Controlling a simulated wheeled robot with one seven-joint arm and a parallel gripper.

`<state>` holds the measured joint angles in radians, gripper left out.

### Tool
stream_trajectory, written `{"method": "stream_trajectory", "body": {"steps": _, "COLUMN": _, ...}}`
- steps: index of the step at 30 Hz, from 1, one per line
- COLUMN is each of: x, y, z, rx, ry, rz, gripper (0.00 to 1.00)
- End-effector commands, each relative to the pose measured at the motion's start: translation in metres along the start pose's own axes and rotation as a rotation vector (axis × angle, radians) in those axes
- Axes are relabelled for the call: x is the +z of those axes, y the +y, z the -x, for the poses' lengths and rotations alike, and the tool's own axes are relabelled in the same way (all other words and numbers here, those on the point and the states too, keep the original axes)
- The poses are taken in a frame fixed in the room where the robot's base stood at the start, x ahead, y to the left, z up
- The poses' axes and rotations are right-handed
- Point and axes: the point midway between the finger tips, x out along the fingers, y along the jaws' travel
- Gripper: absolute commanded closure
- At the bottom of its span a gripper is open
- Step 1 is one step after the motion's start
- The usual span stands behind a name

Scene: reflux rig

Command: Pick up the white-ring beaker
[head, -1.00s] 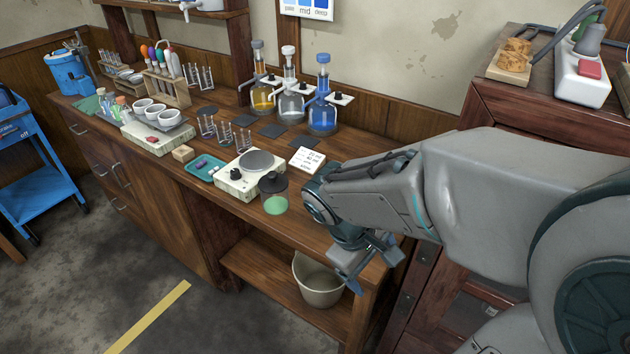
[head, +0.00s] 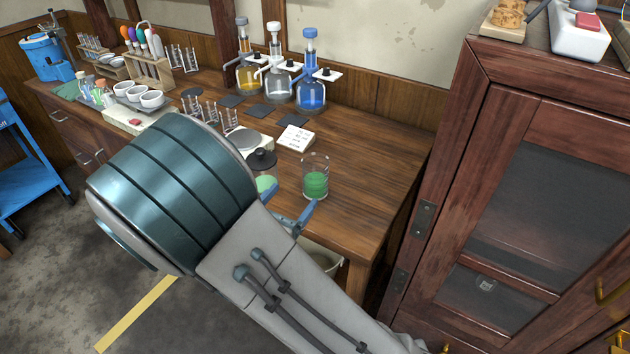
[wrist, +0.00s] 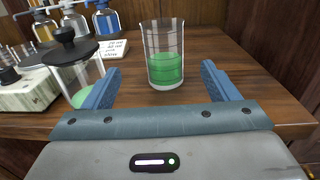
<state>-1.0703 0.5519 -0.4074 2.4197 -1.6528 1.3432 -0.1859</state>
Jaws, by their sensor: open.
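A clear glass beaker (head: 315,178) with green liquid stands upright on the wooden bench near its front edge. It also shows ahead of my gripper in the wrist view (wrist: 164,68). In the head view my gripper (head: 291,203) is partly hidden by my arm, just in front of the beaker.
A black-lidded glass vessel (wrist: 75,65) with green contents stands close to the left finger. A hotplate (head: 243,140), a white card (head: 295,138) and several bottles lie farther back. The bench right of the beaker is clear up to a wooden cabinet (head: 480,180).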

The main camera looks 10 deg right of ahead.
Motion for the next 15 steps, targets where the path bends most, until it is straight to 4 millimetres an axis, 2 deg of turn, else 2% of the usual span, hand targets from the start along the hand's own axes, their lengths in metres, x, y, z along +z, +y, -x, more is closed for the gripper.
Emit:
{"method": "stream_trajectory", "body": {"steps": 9, "x": 0.0, "y": -0.002, "z": -0.061, "rx": -0.006, "ry": 0.0, "rz": 0.0, "gripper": 0.19}}
{"method": "stream_trajectory", "body": {"steps": 15, "x": 0.0, "y": -0.002, "z": -0.078, "rx": -0.004, "ry": 0.001, "rz": 0.0, "gripper": 0.19}}
